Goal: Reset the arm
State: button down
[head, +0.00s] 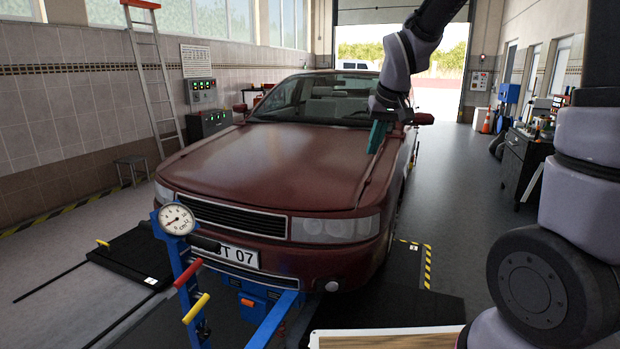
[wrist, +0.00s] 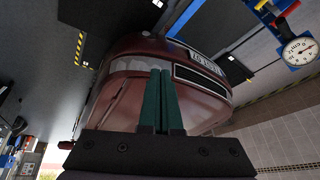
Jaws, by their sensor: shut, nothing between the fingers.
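My arm hangs in from the top right of the head view, bent, with my gripper (head: 377,136) in front of the right part of the car's hood. The gripper's green fingers point down and seem to be above the hood; the exact gap cannot be told. In the wrist view the two green fingers of my gripper (wrist: 161,100) lie side by side, shut, with nothing between them. The wrist view is turned nearly upside down. The red car (head: 270,165) stands ahead, and it also shows in the wrist view (wrist: 125,98).
A blue jack (head: 180,255) with a round gauge (head: 177,219) and red and yellow handles stands at the car's front left. A ladder (head: 150,80) leans on the left wall. The floor right of the car is clear.

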jog(key=s+d+r+m+t, duration=0.1)
jog(key=s+d+r, duration=0.3)
jog(key=s, duration=0.6)
jog(key=s+d+r+m+t, duration=0.1)
jog(key=s+d+r+m, duration=0.3)
jog(key=s, duration=0.6)
notch_tip(320, 180, up, 2)
jog(key=shift+d+r+m+t, duration=0.1)
jog(key=shift+d+m+t, duration=0.2)
jog(key=shift+d, duration=0.25)
